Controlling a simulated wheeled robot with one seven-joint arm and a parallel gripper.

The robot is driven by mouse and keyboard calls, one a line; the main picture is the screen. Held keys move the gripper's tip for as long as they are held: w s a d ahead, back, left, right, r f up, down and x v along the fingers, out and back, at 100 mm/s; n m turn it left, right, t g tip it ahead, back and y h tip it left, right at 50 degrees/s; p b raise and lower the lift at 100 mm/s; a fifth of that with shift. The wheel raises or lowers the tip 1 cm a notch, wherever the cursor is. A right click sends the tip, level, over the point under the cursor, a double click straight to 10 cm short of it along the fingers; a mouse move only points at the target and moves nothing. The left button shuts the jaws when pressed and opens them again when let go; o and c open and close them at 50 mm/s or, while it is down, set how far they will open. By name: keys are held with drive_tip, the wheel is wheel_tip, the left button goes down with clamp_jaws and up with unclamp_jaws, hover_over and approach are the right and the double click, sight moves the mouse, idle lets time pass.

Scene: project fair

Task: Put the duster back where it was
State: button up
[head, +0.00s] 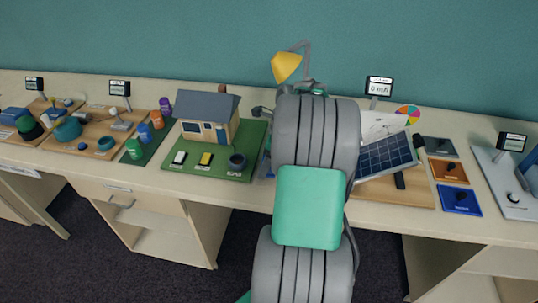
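I cannot make out a duster for certain in the head view. A small blue piece (265,165) shows at the left edge of my arm, beside the house board; most of it is hidden and I cannot tell what it is. My grey and green arm rises through the middle of the picture and covers the centre of the counter. My gripper is hidden behind the arm, so its fingers and anything in them do not show.
On the counter (395,217), a model house (206,117) stands on a green board left of my arm. A yellow lamp (286,66) stands behind the arm. A solar panel (387,156) is close on its right. Boards with cups and bottles fill the left.

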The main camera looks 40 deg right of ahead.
drive_tip(key=w+d, duration=0.2)
drive_tip(key=shift+d, duration=0.4)
drive_tip(key=shift+a+f, duration=0.1)
drive_tip(key=shift+f, duration=0.6)
drive_tip(key=shift+a, duration=0.1)
drive_tip(key=shift+f, duration=0.15)
drive_tip(key=o, duration=1.4)
drive_tip(key=v, duration=0.5)
drive_tip(key=shift+r+p, duration=0.2)
drive_tip(key=shift+p, duration=0.1)
drive_tip(key=s+d, duration=0.2)
drive_tip(key=s, duration=0.1)
drive_tip(key=s+d, duration=0.5)
drive_tip(key=s, duration=0.1)
drive_tip(key=shift+s+d+b, duration=0.2)
drive_tip(key=shift+s+b, duration=0.1)
drive_tip(key=shift+b, duration=0.1)
drive_tip(key=shift+f, duration=0.1)
